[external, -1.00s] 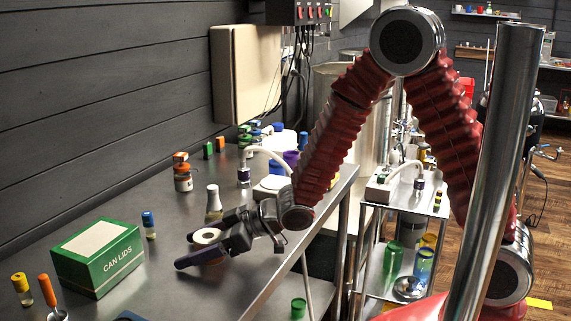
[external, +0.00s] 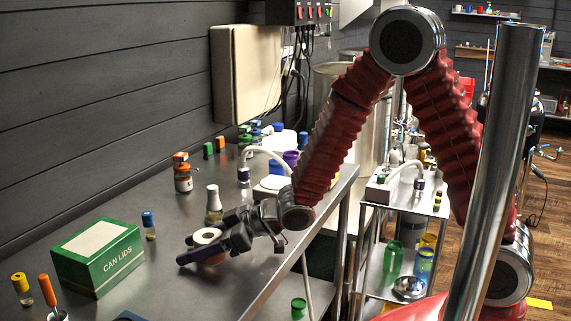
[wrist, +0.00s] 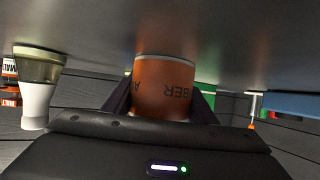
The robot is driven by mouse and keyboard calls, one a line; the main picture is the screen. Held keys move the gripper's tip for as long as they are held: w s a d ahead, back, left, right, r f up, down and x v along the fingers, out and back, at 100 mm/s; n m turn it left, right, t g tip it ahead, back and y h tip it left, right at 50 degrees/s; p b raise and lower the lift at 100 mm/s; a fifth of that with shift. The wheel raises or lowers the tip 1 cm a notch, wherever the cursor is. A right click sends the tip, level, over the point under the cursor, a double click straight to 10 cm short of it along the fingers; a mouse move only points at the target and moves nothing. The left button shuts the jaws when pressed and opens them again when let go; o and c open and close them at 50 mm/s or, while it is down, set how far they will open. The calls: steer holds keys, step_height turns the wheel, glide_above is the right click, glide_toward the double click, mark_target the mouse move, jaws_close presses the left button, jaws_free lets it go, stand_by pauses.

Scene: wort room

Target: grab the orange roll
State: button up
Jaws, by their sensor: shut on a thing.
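The orange roll (wrist: 163,88) stands on the steel bench between the two fingers of my gripper in the wrist view, with dark lettering on its side. In the external view the roll (external: 207,236) shows its pale top ring, with a finger on either side. My gripper (external: 203,249) is low over the bench and shut on the roll. The near finger hides most of the roll's side in the external view.
A green box marked CAN LIDS (external: 98,257) stands to the left on the bench. A white-capped bottle (external: 213,203) is close behind my gripper. An orange-capped jar (external: 182,173) stands farther back.

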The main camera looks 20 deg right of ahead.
step_height(320, 180, up, 10)
stand_by(0.9)
stand_by(0.5)
